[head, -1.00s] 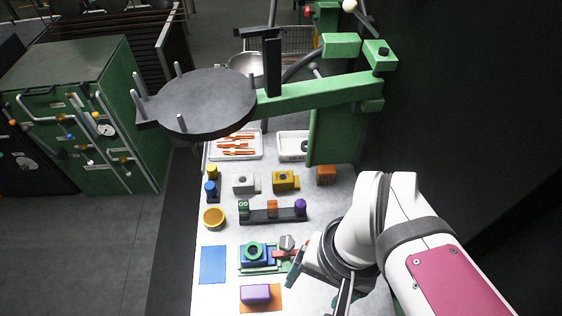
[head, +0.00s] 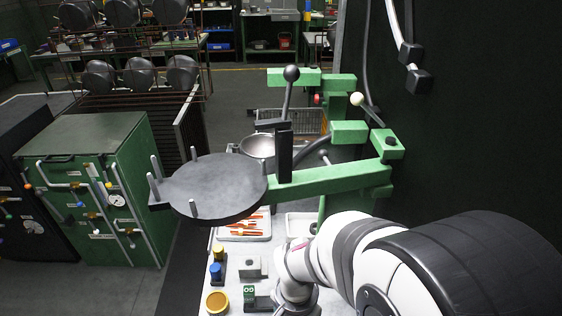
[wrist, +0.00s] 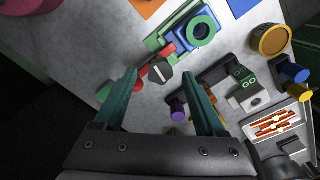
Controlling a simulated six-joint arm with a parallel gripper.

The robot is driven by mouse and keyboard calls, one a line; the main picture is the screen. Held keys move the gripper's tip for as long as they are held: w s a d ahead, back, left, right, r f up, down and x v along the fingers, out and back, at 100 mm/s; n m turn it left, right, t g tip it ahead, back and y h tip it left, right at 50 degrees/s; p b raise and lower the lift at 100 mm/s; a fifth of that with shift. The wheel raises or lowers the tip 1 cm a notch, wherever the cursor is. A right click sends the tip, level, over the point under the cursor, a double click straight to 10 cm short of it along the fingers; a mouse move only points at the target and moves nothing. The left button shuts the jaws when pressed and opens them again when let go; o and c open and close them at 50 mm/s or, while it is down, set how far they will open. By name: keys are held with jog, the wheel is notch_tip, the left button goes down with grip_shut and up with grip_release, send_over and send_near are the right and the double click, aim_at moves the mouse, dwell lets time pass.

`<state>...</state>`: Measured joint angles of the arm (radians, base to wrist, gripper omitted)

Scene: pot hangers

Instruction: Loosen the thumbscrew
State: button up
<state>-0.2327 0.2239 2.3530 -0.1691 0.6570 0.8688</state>
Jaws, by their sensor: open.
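In the wrist view, a dark grey faceted knob with a white line on its face, apparently the thumbscrew (wrist: 161,72), sits beside red parts at the end of a green fixture (wrist: 156,42). The fixture carries a blue block with a green ring (wrist: 201,28). My gripper (wrist: 159,76) is open, its two teal fingers spread on either side of the knob in the picture. The gap between them looks empty. I cannot tell how far the fingertips are above the knob. The head view shows neither the knob nor my fingers.
A black rail with a purple peg (wrist: 178,110) and a GO block (wrist: 250,95) lies close to the right finger. A yellow cup (wrist: 270,40) and a white tray of orange tools (wrist: 270,126) are farther right. A round dark plate (head: 218,186) overhangs the bench.

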jog(key=shift+f, duration=0.9)
grip_shut()
